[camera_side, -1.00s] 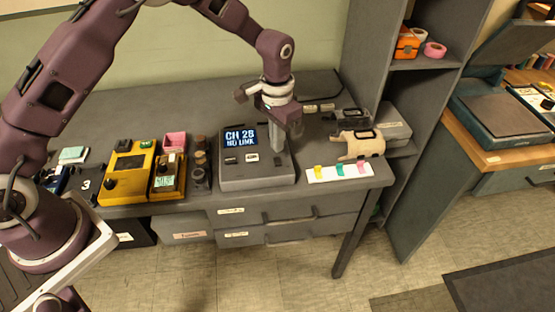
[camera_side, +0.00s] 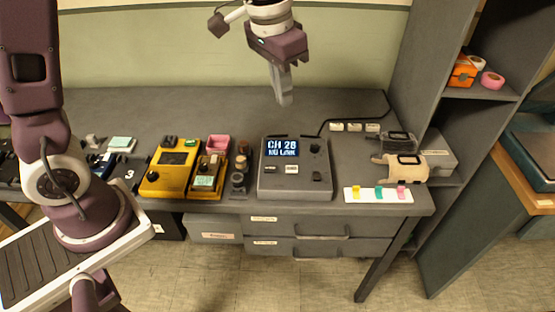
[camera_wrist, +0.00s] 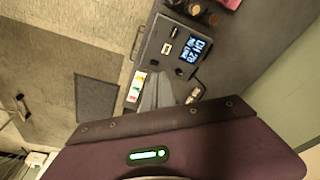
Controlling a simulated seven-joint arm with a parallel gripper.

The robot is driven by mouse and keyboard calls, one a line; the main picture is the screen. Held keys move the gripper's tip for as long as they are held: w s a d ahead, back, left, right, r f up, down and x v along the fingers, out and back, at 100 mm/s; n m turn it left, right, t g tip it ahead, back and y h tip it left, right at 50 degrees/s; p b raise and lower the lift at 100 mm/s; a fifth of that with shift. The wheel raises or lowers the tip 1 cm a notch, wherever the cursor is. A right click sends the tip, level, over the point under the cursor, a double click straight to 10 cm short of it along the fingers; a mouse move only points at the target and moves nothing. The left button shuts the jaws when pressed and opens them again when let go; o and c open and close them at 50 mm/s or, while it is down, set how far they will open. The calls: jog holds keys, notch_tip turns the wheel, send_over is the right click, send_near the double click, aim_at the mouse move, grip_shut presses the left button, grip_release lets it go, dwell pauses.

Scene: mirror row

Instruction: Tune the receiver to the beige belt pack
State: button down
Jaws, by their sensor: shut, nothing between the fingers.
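The receiver (camera_side: 295,185) is a grey box on the desk. Its lit screen (camera_side: 282,147) reads "CH 26" or "CH 28", the last digit being hard to tell, with "NO LINK" below. Dark controls sit to the right of the screen. The receiver also shows in the wrist view (camera_wrist: 160,58). The beige belt pack (camera_side: 407,166) lies at the desk's right end, with a dark pack (camera_side: 398,141) behind it. My gripper (camera_side: 286,102) is shut and empty, raised above and behind the receiver, touching nothing. Its fingers also show in the wrist view (camera_wrist: 157,92).
A white strip (camera_side: 366,195) with yellow, teal and pink tabs lies before the beige pack. Left of the receiver stand small dark cylinders (camera_side: 238,182), a yellow device with a lit screen (camera_side: 205,181), a larger yellow box (camera_side: 168,180) and a pink container (camera_side: 218,144). A shelf unit (camera_side: 430,110) stands right.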

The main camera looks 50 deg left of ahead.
jog(key=s+a+r+n+t, duration=0.1)
jog(key=s+r, duration=0.1)
jog(key=s, duration=0.9)
jog(key=s+a+r+t, duration=0.2)
jog(key=s, duration=0.9)
jog(key=shift+s+a+r+n, duration=0.2)
jog(key=shift+s+r+n, duration=0.1)
jog(key=shift+n, duration=0.1)
